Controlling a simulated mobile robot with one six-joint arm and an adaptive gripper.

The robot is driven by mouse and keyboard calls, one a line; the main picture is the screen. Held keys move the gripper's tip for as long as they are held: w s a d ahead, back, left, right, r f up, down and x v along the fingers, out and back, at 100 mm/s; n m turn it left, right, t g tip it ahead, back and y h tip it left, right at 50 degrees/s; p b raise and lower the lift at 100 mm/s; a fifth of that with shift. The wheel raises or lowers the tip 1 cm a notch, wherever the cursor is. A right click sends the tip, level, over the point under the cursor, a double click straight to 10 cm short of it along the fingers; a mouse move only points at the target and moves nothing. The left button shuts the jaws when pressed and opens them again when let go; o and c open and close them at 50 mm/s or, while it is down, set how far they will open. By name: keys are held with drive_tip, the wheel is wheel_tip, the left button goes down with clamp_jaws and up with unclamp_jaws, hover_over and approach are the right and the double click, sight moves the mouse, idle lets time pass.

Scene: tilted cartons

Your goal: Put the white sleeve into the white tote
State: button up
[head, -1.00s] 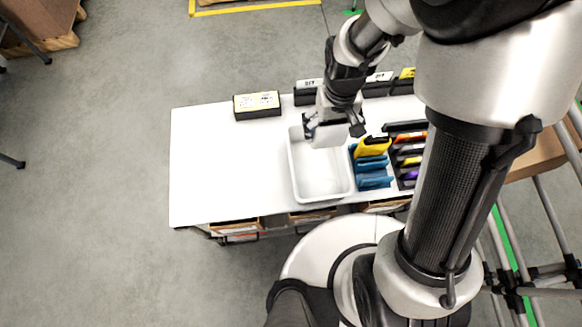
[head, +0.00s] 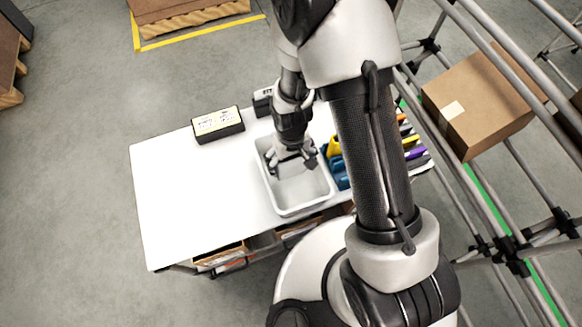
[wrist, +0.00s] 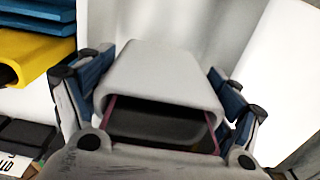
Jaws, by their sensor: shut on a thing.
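The white sleeve (wrist: 160,72) is an open-ended, flattened tube with a dark inside, filling the middle of the wrist view. My gripper (wrist: 158,85) is shut on it, with blue-padded fingers along its left and right sides. In the head view my gripper (head: 291,160) points down over the far half of the white tote (head: 304,210), inside its outline. The sleeve is hard to make out there against the pale gripper and tote. I cannot tell whether it touches the tote floor. The near part of the tote floor is bare.
Blue sleeves (head: 340,173) and a yellow sleeve (head: 334,146) stand right of the tote, partly behind my arm. The table's left side (head: 180,200) is clear. A brown carton (head: 480,105) is at right.

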sight(291, 168)
drive_tip(key=shift+f+b, duration=0.6)
drive_tip(key=shift+f, duration=1.35)
drive_tip(key=shift+f, duration=0.1)
drive_tip(key=shift+f, duration=0.15)
drive_tip(key=o, duration=1)
drive_tip(key=shift+c, duration=0.2)
wheel_tip(291, 168, up, 13)
drive_tip(key=p, duration=0.4)
drive_tip(key=shift+f, duration=0.15)
drive_tip(key=s+d+r+m+t, duration=0.1)
drive_tip(key=s+d+r, duration=0.15)
drive_tip(key=r, duration=0.55)
drive_tip(key=s+d+r+t, duration=0.1)
drive_tip(key=d+r, duration=0.2)
drive_tip(key=r, duration=0.5)
drive_tip(key=s+d+r+m+t, duration=0.1)
drive_tip(key=s+d+r, duration=0.1)
drive_tip(key=r, duration=0.6)
drive_tip(key=s+d+r+m+t, duration=0.1)
drive_tip(key=s+d+r, duration=0.2)
drive_tip(key=s+r, duration=0.2)
drive_tip(key=s, duration=0.3)
drive_tip(key=shift+d+r+t, duration=0.2)
drive_tip(key=shift+r+t, duration=0.1)
drive_tip(key=shift+r, duration=0.05)
